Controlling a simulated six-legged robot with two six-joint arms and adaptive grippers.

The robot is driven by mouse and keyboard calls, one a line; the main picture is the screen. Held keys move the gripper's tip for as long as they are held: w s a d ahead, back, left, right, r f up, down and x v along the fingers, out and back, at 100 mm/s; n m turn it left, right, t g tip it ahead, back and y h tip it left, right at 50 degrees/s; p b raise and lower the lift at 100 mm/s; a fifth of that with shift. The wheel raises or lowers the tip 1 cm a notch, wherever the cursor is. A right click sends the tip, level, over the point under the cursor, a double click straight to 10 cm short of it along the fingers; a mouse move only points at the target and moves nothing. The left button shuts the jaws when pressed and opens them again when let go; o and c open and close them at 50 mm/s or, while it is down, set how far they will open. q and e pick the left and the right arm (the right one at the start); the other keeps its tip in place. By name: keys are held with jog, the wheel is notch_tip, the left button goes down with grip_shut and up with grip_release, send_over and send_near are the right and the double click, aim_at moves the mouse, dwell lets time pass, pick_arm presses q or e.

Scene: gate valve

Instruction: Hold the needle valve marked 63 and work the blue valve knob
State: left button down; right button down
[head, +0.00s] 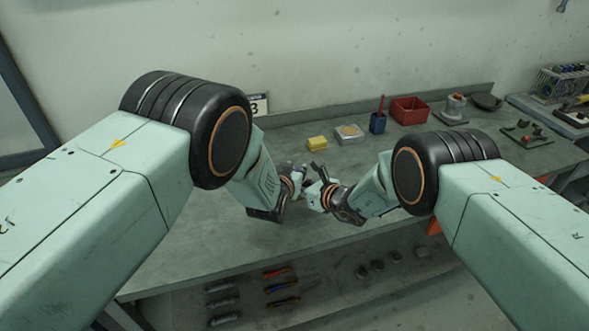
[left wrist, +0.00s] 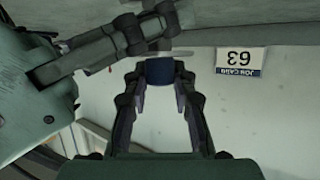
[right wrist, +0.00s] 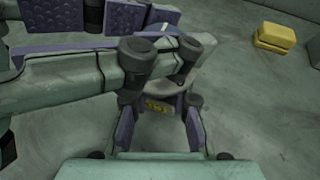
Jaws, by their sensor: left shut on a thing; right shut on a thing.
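In the left wrist view a dark blue knob (left wrist: 160,72) sits between the fingertips of my left gripper (left wrist: 158,75), which is shut on it. In the right wrist view a pale grey valve body with a yellow tag (right wrist: 157,105) sits between the fingers of my right gripper (right wrist: 160,108), which is shut on it. The tag's marking is too small to read. In the head view the left gripper (head: 296,176) and right gripper (head: 318,187) are close together above the bench and largely hide the valve. A job card (left wrist: 240,60) reading 63 shows upside down on the wall.
More parts lie at right. The front left of the bench is clear. Tools lie on a shelf below.

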pick_arm(q)
jog(key=c, duration=1.1)
grip_release()
jog(key=shift+o, duration=0.2)
jog(key=shift+m+h, duration=0.4)
jog(key=shift+m+g+h, duration=1.7)
jog(key=shift+m+h, duration=0.8)
jog(key=shift+s+a+r, duration=0.1)
jog(key=shift+s+a, duration=0.05)
jog(key=shift+a, duration=0.15)
jog(key=v, duration=1.1)
jog(key=w+r+n+t+y, duration=0.3)
jog(key=w+r+t, duration=0.3)
jog(key=w, duration=0.3)
jog(key=shift+a+r+n, duration=0.4)
jog(key=shift+a+n, duration=0.05)
jog(key=shift+n, duration=0.05)
